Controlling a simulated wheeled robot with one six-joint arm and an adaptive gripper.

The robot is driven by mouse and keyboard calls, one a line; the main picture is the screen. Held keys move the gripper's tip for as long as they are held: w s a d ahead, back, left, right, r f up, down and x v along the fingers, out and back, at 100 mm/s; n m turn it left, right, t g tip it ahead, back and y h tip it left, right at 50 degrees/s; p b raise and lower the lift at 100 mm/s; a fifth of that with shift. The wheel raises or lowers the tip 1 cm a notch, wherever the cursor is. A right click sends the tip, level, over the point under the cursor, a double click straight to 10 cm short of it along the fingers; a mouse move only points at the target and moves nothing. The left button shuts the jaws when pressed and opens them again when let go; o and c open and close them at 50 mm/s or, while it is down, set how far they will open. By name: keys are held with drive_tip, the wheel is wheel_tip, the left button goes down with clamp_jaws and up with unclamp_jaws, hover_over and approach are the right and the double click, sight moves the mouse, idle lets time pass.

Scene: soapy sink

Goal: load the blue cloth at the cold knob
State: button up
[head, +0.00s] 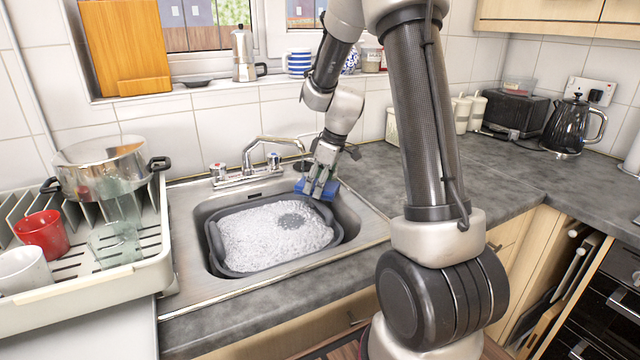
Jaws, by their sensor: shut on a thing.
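My gripper (320,177) is shut on the blue cloth (325,190) at the back right corner of the sink. The cloth is bunched below the fingers, over or against the rim of the grey washing-up bowl (215,243); I cannot tell whether it touches. The tap's two knobs stand behind the sink, to the left of the gripper: the left knob (218,171) has a reddish top, and the right knob (273,160) has a bluish cap. The cloth is apart from both knobs.
White suds (270,240) fill the bowl, with a darker patch near the back. The tap spout (285,141) reaches between the right knob and my gripper. A dish rack (90,290) with a steel pot (100,165) stands on the left. The right counter (480,180) has free room.

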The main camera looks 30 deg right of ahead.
sight(339, 193)
drive_tip(key=shift+s, duration=0.15)
drive_tip(key=shift+s+d, duration=0.35)
drive_tip(key=shift+s, duration=0.9)
drive_tip(key=shift+s+d, duration=0.35)
drive_tip(key=shift+s, duration=0.9)
drive_tip(key=shift+s+d, duration=0.35)
drive_tip(key=shift+s, duration=0.9)
drive_tip(key=shift+s+d+r, duration=0.25)
drive_tip(key=shift+s+r, duration=0.4)
drive_tip(key=shift+s, duration=0.15)
drive_tip(key=shift+s+d+r, duration=0.2)
drive_tip(key=shift+s+r, duration=0.5)
drive_tip(key=shift+s, duration=0.1)
drive_tip(key=shift+s+d+r, duration=0.25)
drive_tip(key=shift+s+r, duration=0.4)
drive_tip(key=shift+s, duration=0.15)
drive_tip(key=shift+a, duration=0.1)
